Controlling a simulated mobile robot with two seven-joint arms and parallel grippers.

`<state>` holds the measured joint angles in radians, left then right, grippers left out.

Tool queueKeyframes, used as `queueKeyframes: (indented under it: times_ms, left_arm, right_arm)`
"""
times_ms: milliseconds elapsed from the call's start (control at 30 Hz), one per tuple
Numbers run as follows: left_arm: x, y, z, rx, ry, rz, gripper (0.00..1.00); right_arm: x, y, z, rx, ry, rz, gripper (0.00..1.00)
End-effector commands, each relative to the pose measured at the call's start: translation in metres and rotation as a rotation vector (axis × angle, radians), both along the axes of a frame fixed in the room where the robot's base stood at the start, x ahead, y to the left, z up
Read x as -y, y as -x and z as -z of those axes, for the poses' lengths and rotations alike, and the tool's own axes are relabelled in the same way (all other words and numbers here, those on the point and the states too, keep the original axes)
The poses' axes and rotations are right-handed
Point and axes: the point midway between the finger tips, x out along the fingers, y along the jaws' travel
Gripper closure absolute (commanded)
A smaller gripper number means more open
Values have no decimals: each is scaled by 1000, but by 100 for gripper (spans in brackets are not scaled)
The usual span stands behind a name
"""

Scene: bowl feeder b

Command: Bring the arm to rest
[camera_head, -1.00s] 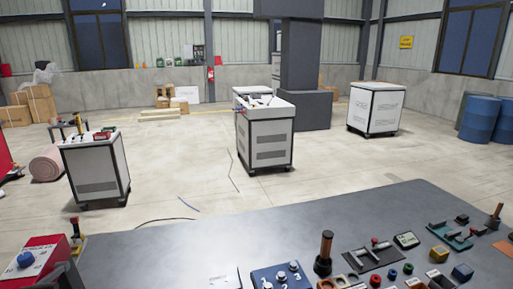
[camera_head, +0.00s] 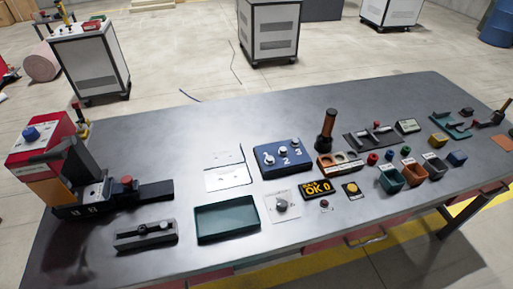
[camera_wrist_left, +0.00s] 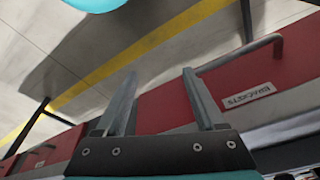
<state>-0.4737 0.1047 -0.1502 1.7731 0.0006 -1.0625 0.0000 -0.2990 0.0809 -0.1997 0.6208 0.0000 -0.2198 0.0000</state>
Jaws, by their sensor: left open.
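My left gripper (camera_wrist_left: 160,100) shows in the left wrist view with its two grey fingers apart and nothing between them. Behind the fingers are the red drawer front (camera_wrist_left: 165,100) of the bench, a bar handle (camera_wrist_left: 240,54) and a white label (camera_wrist_left: 248,94). The gripper touches nothing that I can see. Neither arm shows in the head view, and my right gripper is not in view.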

Motion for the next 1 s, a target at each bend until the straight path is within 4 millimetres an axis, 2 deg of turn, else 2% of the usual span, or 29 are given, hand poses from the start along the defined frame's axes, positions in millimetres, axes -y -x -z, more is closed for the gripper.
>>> queueKeyframes:
  times_ms: [33,200,367,500,700,833,1000]
  left_arm:
    - [-1,7,28,-15,-2,2,29]
    - [-4,33,98,-45,-5,8,29]
    - [-9,65,156,-71,-8,14,29]
    - [-15,99,200,-96,-12,19,29]
    - [-24,145,242,-123,-17,26,29]
    - [-28,163,254,-130,-19,30,29]
    - [-29,172,258,-135,-19,31,29]
  right_arm:
    - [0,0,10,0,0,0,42]
    - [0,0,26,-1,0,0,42]
    - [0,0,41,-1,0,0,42]
    - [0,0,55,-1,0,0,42]
    - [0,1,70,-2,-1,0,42]
    - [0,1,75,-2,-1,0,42]
    - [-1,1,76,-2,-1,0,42]
